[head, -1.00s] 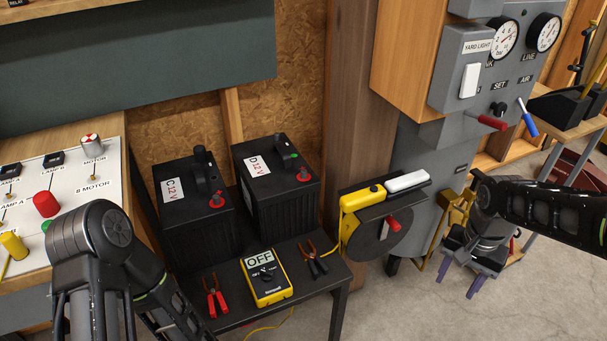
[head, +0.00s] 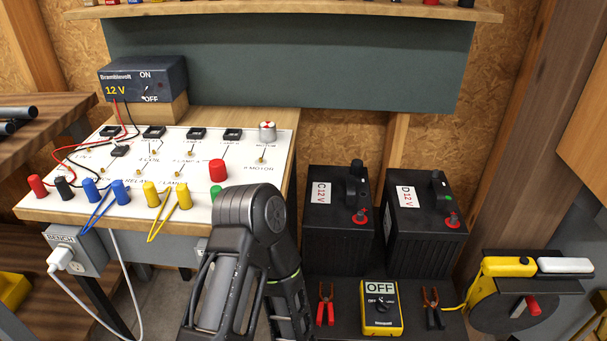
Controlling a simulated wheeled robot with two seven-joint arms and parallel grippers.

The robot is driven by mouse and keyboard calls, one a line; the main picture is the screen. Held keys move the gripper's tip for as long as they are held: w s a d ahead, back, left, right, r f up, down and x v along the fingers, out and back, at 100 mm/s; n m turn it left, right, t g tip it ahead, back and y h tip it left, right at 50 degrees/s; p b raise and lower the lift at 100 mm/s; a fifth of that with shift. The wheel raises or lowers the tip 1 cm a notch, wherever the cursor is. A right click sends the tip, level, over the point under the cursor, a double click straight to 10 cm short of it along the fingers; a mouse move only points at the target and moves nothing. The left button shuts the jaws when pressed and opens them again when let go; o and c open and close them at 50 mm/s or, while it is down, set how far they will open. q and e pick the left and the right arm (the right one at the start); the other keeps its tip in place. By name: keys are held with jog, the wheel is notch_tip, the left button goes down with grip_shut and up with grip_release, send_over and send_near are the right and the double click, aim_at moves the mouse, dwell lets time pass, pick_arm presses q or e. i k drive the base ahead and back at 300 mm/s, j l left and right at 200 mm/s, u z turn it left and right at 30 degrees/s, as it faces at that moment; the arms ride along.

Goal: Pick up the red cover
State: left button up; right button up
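Several red pieces are in view, and I cannot tell for certain which one is the red cover. A larger red cylindrical cap (head: 218,170) stands upright on the right part of the white circuit board (head: 60,205), just above a green cap (head: 215,191). A smaller red cap (head: 37,186) stands at the board's left front corner. Each battery has a small red terminal cap, on battery C (head: 361,216) and battery D (head: 452,220). My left arm rises in front of the board and bends back down; its gripper is out of frame. My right gripper is out of view.
A 12 V supply (head: 143,80) stands behind the board, with red and black leads. Blue and yellow wires hang over its front edge. A cable reel (head: 520,305) stands further right.

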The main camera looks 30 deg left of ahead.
aim_at(218, 172)
jog(key=u, duration=1.55)
jog(key=k, duration=0.5)
jog(key=i, duration=0.5)
jog(key=k, duration=0.5)
